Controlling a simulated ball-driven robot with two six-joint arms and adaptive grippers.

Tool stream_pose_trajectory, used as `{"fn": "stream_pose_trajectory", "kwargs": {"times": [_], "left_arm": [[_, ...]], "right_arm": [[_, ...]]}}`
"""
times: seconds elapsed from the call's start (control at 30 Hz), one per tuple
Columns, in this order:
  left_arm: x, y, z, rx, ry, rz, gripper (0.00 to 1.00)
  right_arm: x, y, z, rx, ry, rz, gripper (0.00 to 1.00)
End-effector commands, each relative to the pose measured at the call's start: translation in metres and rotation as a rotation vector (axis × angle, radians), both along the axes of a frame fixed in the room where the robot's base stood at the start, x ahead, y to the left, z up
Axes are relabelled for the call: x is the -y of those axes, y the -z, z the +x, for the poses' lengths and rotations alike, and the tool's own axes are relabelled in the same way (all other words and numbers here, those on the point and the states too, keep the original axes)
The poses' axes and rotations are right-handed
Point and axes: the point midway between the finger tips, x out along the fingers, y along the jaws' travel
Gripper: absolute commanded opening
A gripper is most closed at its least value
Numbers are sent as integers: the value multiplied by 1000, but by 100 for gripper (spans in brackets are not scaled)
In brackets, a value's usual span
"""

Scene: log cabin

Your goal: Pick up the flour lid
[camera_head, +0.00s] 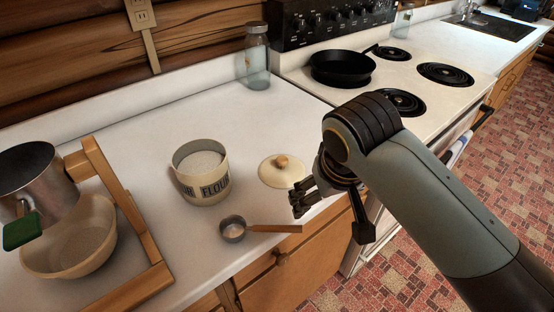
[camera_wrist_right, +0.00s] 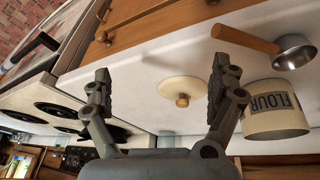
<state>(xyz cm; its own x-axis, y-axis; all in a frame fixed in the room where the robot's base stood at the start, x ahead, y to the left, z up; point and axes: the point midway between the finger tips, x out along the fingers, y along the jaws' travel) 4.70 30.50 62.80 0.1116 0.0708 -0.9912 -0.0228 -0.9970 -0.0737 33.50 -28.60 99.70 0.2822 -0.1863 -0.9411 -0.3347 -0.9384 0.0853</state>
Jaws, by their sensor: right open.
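The cream flour lid (camera_head: 276,172) with a wooden knob lies flat on the white counter, right of the flour canister (camera_head: 200,176). The canister is open and holds white flour. My right gripper (camera_head: 306,192) is just to the right of the lid and above the counter's front edge, apart from the lid. In the right wrist view the gripper (camera_wrist_right: 158,85) is open, and the lid (camera_wrist_right: 182,90) shows between its two fingers, some way beyond them. The canister (camera_wrist_right: 276,112) stands beside one finger there. My left gripper is not in view.
A metal scoop with a wooden handle (camera_head: 274,228) lies in front of the canister. A bowl (camera_head: 72,250) and a wooden stand (camera_head: 122,208) are at the left. A glass jar (camera_head: 257,62) stands behind. The stove with a black pan (camera_head: 341,68) is at the right.

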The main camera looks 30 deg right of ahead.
Motion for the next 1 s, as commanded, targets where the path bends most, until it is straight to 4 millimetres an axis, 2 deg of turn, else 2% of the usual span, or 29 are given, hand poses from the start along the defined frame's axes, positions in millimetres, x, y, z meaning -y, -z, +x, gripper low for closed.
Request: {"fn": "stream_pose_trajectory", "kwargs": {"times": [0.17, 0.3, 0.43, 0.57, 0.8, 1.0], "left_arm": [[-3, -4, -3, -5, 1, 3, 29], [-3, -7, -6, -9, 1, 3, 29], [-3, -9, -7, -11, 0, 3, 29], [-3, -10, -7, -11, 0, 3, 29], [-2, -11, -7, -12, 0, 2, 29], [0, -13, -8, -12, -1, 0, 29]], "right_arm": [[-2, -11, 48, 32, 177, 14, 93], [-8, -28, 91, 62, 343, 28, 93], [-13, -44, 123, 87, 468, 36, 93], [-13, -44, 135, 96, 518, 35, 93], [-1, -9, 145, 97, 520, 34, 93], [4, 6, 149, 96, 520, 36, 93]]}}
